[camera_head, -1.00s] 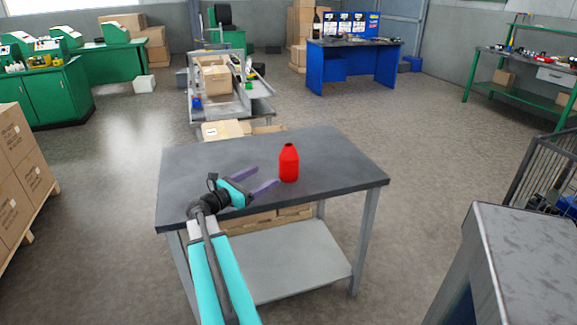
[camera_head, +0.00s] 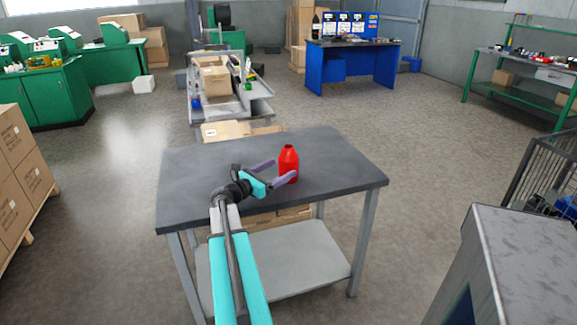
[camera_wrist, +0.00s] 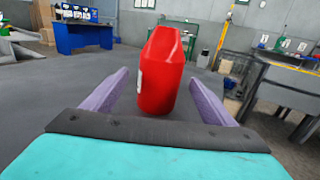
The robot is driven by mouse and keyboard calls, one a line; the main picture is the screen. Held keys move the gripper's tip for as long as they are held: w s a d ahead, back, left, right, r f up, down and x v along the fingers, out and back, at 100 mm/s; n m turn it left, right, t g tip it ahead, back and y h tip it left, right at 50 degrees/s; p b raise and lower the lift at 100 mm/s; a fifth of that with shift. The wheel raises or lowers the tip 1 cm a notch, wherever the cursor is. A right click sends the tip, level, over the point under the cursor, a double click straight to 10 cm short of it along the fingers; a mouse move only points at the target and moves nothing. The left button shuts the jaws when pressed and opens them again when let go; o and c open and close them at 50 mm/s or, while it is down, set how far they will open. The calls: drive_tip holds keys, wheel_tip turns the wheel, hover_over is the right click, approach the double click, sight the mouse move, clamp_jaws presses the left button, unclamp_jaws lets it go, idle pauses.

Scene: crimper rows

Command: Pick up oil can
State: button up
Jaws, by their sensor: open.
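The red oil can (camera_head: 288,163) stands upright on the dark top of the grey table (camera_head: 215,160), right of the top's middle. My gripper (camera_head: 279,170) is open, with its purple fingers reaching toward the can from the left. In the wrist view the can (camera_wrist: 161,72) stands in front of the gripper (camera_wrist: 160,90), between the lines of the two fingers. The right finger looks closer to the can than the left one. I cannot tell how far the can's base lies between the fingertips.
The tabletop around the can is clear. Cardboard boxes (camera_head: 228,130) sit behind the table. A grey metal unit (camera_head: 530,250) stands at the front right, beside a dark wire cage (camera_head: 548,175). Stacked cartons (camera_head: 14,165) are at the left.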

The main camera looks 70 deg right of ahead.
sight(288, 163)
drive_tip(key=shift+p+x, duration=0.3)
drive_tip(key=shift+x, duration=2.3)
drive_tip(key=shift+c, duration=0.5)
drive_tip(key=c, duration=1.2)
drive_tip(key=shift+r, duration=0.3)
